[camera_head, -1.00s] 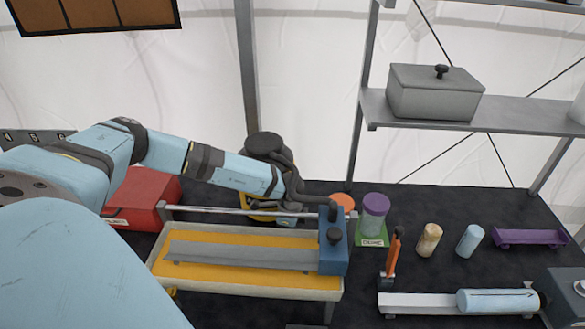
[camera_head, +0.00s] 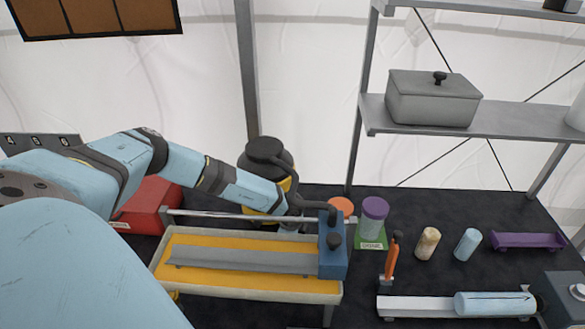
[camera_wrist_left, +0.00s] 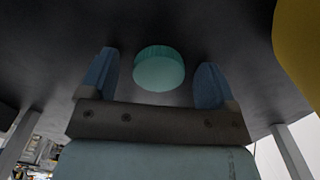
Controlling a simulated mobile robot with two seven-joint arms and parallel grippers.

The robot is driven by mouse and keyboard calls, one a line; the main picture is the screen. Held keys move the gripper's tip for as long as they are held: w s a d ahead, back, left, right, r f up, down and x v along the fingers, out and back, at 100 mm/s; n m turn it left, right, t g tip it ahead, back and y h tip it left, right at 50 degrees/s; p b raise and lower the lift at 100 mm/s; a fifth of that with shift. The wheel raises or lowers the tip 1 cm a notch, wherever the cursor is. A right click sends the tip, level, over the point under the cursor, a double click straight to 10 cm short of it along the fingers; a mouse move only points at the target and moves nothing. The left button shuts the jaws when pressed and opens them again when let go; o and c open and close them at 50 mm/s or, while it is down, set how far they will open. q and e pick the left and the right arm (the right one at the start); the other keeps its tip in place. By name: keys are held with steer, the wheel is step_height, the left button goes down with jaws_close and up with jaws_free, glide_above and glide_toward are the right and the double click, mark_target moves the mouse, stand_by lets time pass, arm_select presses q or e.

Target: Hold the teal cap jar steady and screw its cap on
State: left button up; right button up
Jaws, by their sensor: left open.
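A round teal cap (camera_wrist_left: 158,72) shows in the left wrist view, lying between the fingers of my left gripper (camera_wrist_left: 154,84). The blue fingers are open, with a gap on each side of the cap. Whether the cap sits on a jar cannot be told from this angle. In the head view my left arm reaches over the tray to the back of the table. Its gripper end is mostly hidden beside a black-and-yellow container (camera_head: 266,160). No teal cap stands out there. My right gripper is in neither view.
A yellow-lined tray (camera_head: 245,289) with a rail and blue block (camera_head: 333,248) lies in front of the arm. A purple-capped jar (camera_head: 374,222), an orange disc (camera_head: 341,205) and a red box (camera_head: 150,205) stand nearby. Small cylinders (camera_head: 427,243) stand to the right.

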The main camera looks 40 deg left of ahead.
arm_select(q)
steer(key=c, duration=0.8)
steer(key=shift+c, duration=1.3)
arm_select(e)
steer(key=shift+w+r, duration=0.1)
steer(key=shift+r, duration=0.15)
arm_select(q)
step_height(320, 180, up, 19)
steer(key=b, duration=0.3)
steer(key=shift+b, duration=0.3)
steer(key=shift+r, duration=0.5)
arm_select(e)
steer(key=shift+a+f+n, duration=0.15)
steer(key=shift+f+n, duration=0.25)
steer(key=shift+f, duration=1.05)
